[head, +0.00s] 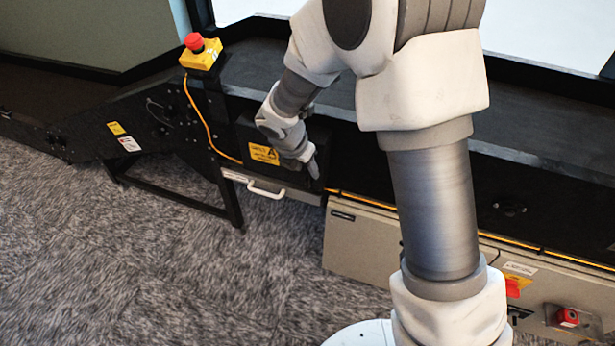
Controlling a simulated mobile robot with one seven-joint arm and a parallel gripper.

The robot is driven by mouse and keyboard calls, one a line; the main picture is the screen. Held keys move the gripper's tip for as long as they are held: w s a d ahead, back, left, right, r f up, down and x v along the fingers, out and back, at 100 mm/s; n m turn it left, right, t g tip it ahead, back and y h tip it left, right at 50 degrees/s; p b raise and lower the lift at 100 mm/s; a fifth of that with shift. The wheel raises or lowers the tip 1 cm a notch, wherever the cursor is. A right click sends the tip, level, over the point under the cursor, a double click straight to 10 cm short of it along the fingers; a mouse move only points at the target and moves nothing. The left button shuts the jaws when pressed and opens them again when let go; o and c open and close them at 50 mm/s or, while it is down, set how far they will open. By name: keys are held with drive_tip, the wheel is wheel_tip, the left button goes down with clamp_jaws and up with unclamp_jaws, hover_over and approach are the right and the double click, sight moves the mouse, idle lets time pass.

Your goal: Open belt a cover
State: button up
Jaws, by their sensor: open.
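A dark cover panel (238,137) with a yellow warning label (264,153) is on the side of the conveyor, left of centre in the head view. I cannot tell whether it is the belt a cover. My gripper (314,172) is open, at the panel's right part, pointing down and to the right. I cannot tell whether it touches the panel. My wrist hides part of the panel. A light handle (266,190) is on a pale strip just below it.
A red emergency button on a yellow box (200,52) stands up left, with an orange cable below it. A beige cabinet (362,240) lies below the conveyor, with red switches (567,316) at right. Carpeted floor (150,270) is clear at lower left.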

drive_tip(key=shift+b+x, duration=0.3)
drive_tip(key=shift+x, duration=1)
clamp_jaws()
idle(0.5)
